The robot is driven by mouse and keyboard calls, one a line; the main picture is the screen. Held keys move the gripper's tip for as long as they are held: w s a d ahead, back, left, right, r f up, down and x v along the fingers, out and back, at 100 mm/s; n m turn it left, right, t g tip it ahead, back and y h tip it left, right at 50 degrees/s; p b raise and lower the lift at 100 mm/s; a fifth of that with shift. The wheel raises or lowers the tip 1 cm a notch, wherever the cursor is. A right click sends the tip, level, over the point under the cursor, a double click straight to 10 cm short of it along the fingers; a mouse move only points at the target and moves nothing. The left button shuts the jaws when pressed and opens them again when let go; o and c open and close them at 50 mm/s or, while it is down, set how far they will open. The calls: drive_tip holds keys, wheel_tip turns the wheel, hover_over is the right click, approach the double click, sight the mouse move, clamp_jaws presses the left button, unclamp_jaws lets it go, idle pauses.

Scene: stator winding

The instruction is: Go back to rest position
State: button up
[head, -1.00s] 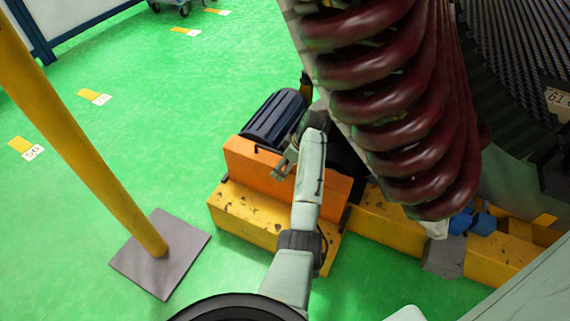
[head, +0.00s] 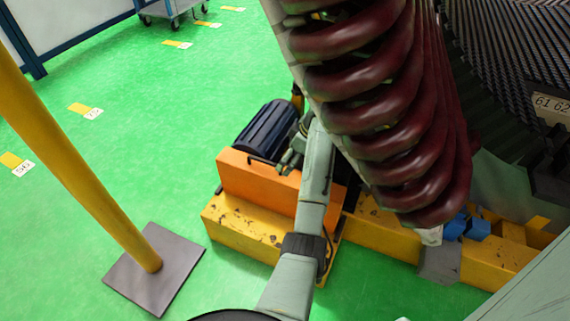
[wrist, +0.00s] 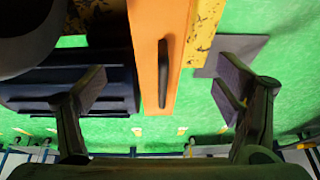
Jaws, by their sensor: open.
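My gripper (wrist: 165,95) is open and empty in the wrist view, its two fingers wide apart. Between the fingers, farther off, are an orange block (wrist: 150,50) with a black handle (wrist: 163,73) and green floor. In the head view my arm reaches up from the bottom, and my gripper (head: 289,160) is beside the orange block (head: 258,187) and the dark ribbed motor (head: 265,127). The wrist partly hides behind the arm, so finger contact cannot be told there. The stator's dark red coils (head: 385,120) hang just right of the arm.
A yellow post (head: 80,170) on a grey base plate (head: 155,268) stands at left. A yellow beam (head: 385,235) and blue pieces (head: 465,227) lie under the stator. A cart (head: 175,10) is at the back. Green floor (head: 150,130) between post and motor is clear.

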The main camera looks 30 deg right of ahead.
drive_tip(key=shift+s+d+r, duration=0.1)
drive_tip(key=shift+r, duration=0.2)
